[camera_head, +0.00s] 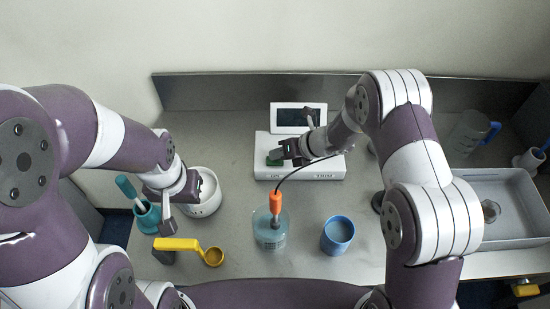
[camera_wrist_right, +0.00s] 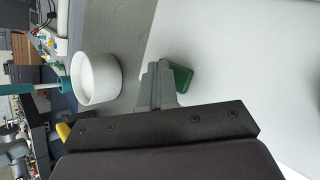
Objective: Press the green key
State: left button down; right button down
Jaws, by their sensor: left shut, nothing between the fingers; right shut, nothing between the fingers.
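The green key (camera_head: 273,161) is on the left part of the white device box (camera_head: 312,172), which has a dark screen (camera_head: 298,117) at its back. My right gripper (camera_head: 282,152) is shut and empty, with its fingertips at the green key. In the right wrist view the shut fingertips (camera_wrist_right: 156,68) are right beside the green key (camera_wrist_right: 182,77) and partly cover it. I cannot tell whether they touch it or whether it is pressed down. My left gripper (camera_head: 167,226) is shut and empty, pointing down near the teal holder, far from the key.
A white pot (camera_head: 206,194), a teal holder (camera_head: 147,216) and a yellow-handled scoop (camera_head: 190,244) are at the left. A grey tray (camera_head: 515,240) is at the right.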

aim_at(279, 161)
jog(key=shift+r+p, duration=0.6)
jog(key=shift+r, duration=0.2)
jog(key=shift+r, duration=0.1)
notch_tip(279, 161, up, 5)
jog(key=p, duration=0.4)
dwell(0.5)
